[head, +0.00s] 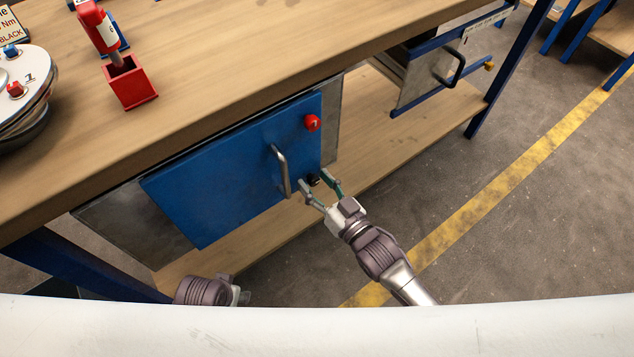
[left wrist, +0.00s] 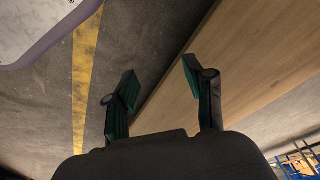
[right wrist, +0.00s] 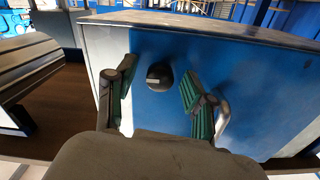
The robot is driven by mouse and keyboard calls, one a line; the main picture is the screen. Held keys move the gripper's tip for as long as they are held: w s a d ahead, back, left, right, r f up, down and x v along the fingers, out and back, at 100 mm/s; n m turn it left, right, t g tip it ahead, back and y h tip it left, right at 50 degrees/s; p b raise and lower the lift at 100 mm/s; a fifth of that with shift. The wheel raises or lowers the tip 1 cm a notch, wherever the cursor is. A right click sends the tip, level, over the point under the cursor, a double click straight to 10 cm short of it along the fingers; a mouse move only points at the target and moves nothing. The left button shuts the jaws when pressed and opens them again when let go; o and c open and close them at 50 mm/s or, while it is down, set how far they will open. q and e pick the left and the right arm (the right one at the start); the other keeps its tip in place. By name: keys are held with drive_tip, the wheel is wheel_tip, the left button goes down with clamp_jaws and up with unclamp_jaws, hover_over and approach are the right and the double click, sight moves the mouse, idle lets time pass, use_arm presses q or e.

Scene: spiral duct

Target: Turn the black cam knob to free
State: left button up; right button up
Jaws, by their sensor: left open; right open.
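The black cam knob (right wrist: 160,76) sits on the blue cabinet door, low near its right edge in the head view. In the right wrist view it is a round black knob with a pale mark across it. My right gripper (head: 321,186) is open around the knob's position; in the right wrist view its green-padded fingers (right wrist: 157,90) stand either side of the knob, apart from it. The knob (head: 314,180) is partly hidden by the fingers in the head view. My left gripper (left wrist: 160,88) is open and empty, over the floor and a wooden board edge.
A second, drawer-like unit (head: 440,75) hangs at the right. Floor with a yellow stripe (head: 500,180) lies clear.

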clamp_jaws()
